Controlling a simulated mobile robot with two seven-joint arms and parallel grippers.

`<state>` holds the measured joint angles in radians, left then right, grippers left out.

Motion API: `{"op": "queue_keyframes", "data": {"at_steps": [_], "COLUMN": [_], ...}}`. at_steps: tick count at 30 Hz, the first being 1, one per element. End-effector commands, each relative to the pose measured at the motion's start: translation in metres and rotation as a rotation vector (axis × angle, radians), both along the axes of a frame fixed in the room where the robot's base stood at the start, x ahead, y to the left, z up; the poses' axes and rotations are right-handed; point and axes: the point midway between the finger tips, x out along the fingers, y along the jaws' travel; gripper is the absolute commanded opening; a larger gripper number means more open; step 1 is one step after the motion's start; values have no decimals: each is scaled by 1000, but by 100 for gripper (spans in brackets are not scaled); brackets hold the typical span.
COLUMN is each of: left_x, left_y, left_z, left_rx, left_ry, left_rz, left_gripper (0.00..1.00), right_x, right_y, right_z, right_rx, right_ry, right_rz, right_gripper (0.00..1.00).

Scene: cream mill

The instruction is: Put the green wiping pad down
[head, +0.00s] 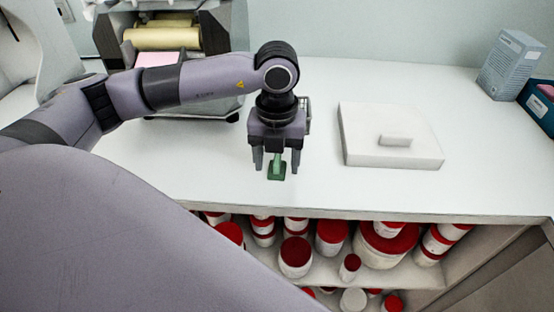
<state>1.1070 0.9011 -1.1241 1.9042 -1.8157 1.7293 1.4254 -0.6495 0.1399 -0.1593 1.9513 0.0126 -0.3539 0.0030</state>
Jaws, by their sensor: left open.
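The green wiping pad (276,173) is on or just above the white counter, directly below my left gripper (276,163). A narrow upright green part of it reaches up between the fingers. My left gripper points straight down with its fingers open on either side of that part. Whether the pad's underside touches the counter is hard to tell. My right gripper is not in view.
A white slab with a small block on top (391,135) lies on the counter to the right. A roller machine (170,45) stands at the back left. Boxes (512,62) stand at the far right. Red-lidded jars (332,236) fill the shelf below the counter's front edge.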

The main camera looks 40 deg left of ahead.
Motion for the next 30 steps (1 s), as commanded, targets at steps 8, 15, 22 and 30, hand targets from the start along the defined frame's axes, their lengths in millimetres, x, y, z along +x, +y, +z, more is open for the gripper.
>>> {"op": "queue_keyframes", "data": {"at_steps": [8,15,22,30], "left_x": [4,3,3,3], "left_y": [-4,-4,-4,-4], "left_z": [46,63,63,62], "left_rx": [-2,0,-1,-1], "left_ry": [-5,-1,0,0], "left_rz": [-2,-1,-1,-1], "left_gripper": [63,63,63,63], "right_x": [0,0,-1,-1], "right_y": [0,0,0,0], "right_z": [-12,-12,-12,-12], "right_rx": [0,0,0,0], "right_ry": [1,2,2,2], "right_rz": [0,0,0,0], "right_gripper": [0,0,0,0]}}
